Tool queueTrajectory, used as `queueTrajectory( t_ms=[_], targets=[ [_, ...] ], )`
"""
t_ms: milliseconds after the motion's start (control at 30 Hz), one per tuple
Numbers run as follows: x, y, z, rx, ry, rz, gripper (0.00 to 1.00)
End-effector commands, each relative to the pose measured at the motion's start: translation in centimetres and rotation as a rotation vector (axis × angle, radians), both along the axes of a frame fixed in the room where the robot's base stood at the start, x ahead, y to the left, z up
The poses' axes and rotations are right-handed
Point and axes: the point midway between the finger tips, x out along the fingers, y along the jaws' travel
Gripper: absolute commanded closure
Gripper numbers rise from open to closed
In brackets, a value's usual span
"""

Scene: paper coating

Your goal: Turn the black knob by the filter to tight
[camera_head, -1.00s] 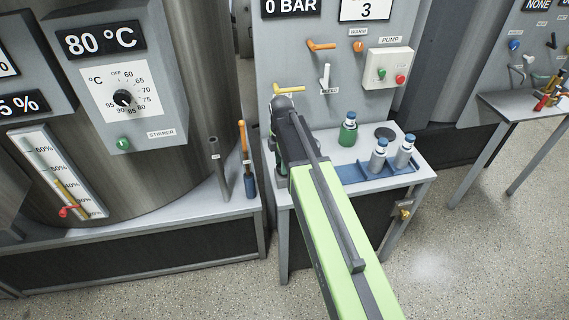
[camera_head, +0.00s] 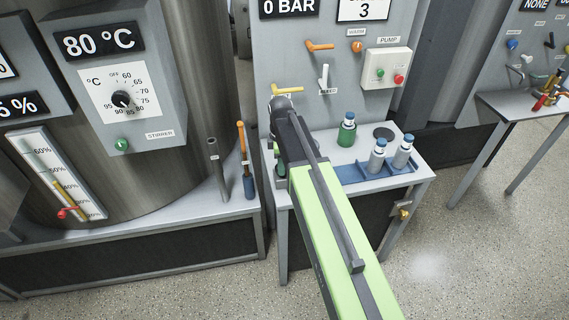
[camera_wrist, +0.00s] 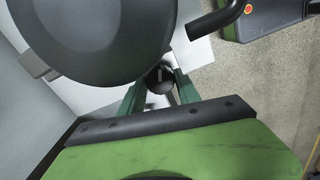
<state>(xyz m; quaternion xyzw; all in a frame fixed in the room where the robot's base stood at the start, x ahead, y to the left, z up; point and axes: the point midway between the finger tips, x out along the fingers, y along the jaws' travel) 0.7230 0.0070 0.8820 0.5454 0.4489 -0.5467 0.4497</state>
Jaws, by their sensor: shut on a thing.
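The black knob (camera_wrist: 160,82) shows in the wrist view, with a small light mark on top. My gripper (camera_wrist: 161,92) is shut on it, with one green finger on each side. A large dark grey rounded body (camera_wrist: 95,35), which looks like the filter, fills the upper left of the wrist view, close beside the knob. In the head view my gripper (camera_head: 277,158) is at the left end of the small grey bench, and my arm hides the knob. I cannot tell how tight the knob is.
On the bench (camera_head: 415,168) stand a green bottle (camera_head: 347,134) and two grey bottles (camera_head: 377,158) in a blue tray (camera_head: 352,172). Behind is a panel with a yellow lever (camera_head: 288,90) and a pump box (camera_head: 388,68).

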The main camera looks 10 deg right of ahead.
Motion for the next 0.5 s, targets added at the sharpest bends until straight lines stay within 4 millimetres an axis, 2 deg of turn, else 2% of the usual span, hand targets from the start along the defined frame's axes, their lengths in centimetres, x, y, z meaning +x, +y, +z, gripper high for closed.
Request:
queueTrajectory(
  t_ms=[233, 500],
  targets=[
    [0.02, 0.50, 0.00, 0.009, 0.000, -0.112, 1.00],
    [0.07, 0.55, 0.01, 0.009, -0.001, -0.160, 1.00]
  ],
)
